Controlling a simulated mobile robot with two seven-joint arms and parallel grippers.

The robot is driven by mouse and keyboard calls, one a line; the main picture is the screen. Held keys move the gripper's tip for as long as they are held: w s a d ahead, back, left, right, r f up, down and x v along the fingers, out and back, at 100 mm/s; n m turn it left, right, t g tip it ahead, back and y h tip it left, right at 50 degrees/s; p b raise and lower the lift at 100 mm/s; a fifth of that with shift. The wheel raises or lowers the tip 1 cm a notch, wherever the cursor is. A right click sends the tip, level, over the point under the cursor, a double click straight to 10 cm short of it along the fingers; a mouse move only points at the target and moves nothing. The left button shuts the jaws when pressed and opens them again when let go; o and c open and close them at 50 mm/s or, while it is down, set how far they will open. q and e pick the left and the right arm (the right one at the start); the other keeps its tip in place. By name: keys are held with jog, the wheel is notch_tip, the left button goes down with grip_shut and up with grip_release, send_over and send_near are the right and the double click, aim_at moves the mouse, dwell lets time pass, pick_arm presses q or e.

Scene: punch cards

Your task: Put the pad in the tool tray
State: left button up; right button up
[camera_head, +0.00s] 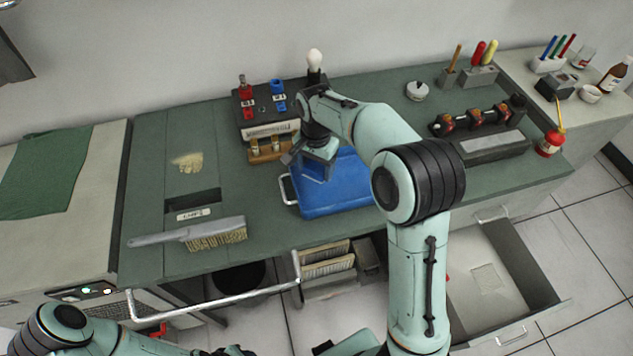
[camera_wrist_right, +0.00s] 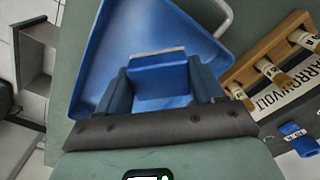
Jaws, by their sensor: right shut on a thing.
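The blue tool tray (camera_head: 343,190) lies on the green bench with a pale handle at its left end. It also shows in the right wrist view (camera_wrist_right: 95,70). My right gripper (camera_head: 312,170) is over the left part of the tray. In the right wrist view (camera_wrist_right: 160,85) it is shut on a blue block with a thin tan edge, which seems to be the pad (camera_wrist_right: 160,80). The pad is hidden by the hand in the head view. I cannot tell whether it touches the tray floor. My left arm shows at the lower left, its gripper out of frame.
Behind the tray stand a box with red and blue terminals (camera_head: 265,105) and a wooden rack (camera_head: 270,150). A brush (camera_head: 215,236) lies to the left. A grey block (camera_head: 492,147) lies right of my arm. An open drawer (camera_head: 490,290) juts out at the lower right.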

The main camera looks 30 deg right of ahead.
aim_at(316, 188)
notch_tip(316, 188, down, 7)
jog(key=shift+r+b, duration=0.2)
jog(key=shift+b, duration=0.1)
jog(key=shift+f, duration=0.15)
jog(key=o, duration=1)
